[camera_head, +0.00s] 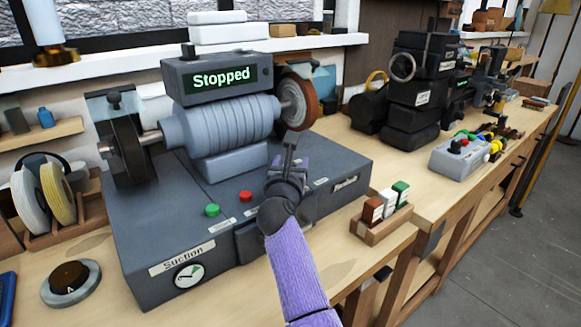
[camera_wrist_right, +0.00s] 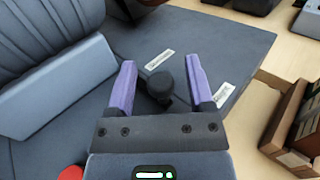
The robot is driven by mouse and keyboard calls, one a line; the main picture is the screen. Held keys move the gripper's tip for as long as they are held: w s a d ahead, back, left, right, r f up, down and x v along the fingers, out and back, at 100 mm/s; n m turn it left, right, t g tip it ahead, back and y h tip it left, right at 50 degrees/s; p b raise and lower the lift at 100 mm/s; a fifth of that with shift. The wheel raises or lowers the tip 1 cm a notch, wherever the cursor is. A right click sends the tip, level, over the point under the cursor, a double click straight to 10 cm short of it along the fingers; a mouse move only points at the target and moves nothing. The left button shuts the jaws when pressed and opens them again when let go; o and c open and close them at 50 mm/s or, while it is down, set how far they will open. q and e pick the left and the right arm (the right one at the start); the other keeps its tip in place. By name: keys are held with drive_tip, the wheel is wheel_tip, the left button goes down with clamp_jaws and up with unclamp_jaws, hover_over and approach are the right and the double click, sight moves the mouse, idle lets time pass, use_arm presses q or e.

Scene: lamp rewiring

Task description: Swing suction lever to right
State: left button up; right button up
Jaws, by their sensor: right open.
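The grey bench grinder's base (camera_head: 140,240) stands on the workbench, with a "Suction" label (camera_head: 182,259) and a dial on its front. In the right wrist view a dark round lever knob (camera_wrist_right: 160,85) stands up from the grey top. Two small white labels lie near it, one (camera_wrist_right: 158,60) beyond it and one (camera_wrist_right: 223,95) to its right. My right gripper (camera_head: 289,160) is over the base's right part. Its purple fingers (camera_wrist_right: 160,66) are open, one on each side of the knob, with gaps visible. In the head view the gripper hides the knob. My left gripper is not in view.
A green button (camera_head: 212,210) and a red button (camera_head: 245,196) are left of my right gripper. The display reads "Stopped" (camera_head: 221,79). A buffing wheel (camera_head: 297,103) is behind the gripper. A wooden tray (camera_head: 380,226) with coloured blocks stands right of the base.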

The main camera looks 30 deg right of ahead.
clamp_jaws()
idle(0.3)
idle(0.3)
idle(0.4)
idle(0.4)
